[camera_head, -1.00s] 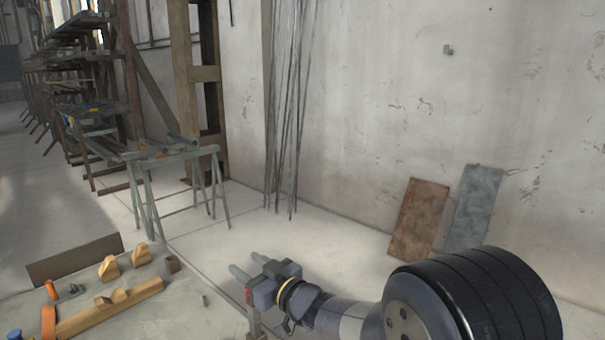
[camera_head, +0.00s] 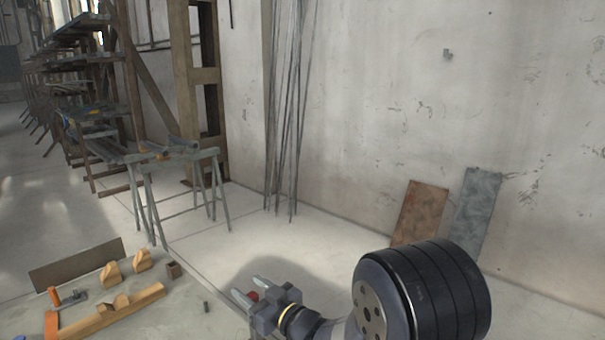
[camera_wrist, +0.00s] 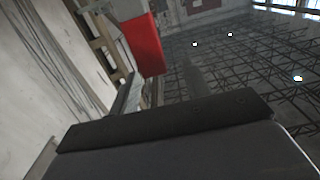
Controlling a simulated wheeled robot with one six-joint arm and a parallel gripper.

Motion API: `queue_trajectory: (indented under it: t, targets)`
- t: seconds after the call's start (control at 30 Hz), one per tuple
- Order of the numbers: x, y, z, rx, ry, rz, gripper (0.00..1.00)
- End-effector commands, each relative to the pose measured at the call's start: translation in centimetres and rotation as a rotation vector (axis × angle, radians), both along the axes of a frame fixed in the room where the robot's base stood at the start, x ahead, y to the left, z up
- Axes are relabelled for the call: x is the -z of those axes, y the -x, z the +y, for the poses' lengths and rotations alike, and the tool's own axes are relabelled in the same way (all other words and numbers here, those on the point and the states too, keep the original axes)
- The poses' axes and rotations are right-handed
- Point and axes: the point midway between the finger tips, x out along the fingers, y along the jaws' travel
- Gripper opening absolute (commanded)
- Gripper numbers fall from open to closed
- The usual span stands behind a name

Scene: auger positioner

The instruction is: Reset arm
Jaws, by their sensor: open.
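My gripper (camera_head: 251,288) is at the bottom middle of the head view, its two fingers spread apart with nothing seen between them. It hangs in the air to the right of the workbench (camera_head: 190,318), clear of the things on it. A small red part shows at the gripper in the head view, and a red block-like part (camera_wrist: 143,45) shows large in the wrist view. The wrist view is tilted and looks past dark gripper parts toward the wall and the far room.
On the bench lie a wooden beam (camera_head: 118,312), two shaped wood blocks (camera_head: 111,274), an orange-handled tool (camera_head: 55,300) and a grey-brown board (camera_head: 75,264). Trestles (camera_head: 180,185) stand behind. Two panels (camera_head: 420,213) (camera_head: 474,210) lean on the wall. Floor between bench and wall is clear.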

Motion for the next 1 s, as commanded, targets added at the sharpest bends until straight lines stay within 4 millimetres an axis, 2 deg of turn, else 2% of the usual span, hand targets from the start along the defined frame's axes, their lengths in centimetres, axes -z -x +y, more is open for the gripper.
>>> queue_trajectory:
  t: [0.03,0.2,0.77,1.0]
  targets:
    - [-1.0,0.0,0.0,0.000,0.000,0.000,0.45]
    - [-2.3,0.0,0.0,0.000,0.000,0.000,0.45]
    - [-2.4,-0.1,-0.1,0.006,-0.001,0.000,0.45]
    - [-4.0,-1.2,-1.8,0.070,-0.014,-0.003,0.45]
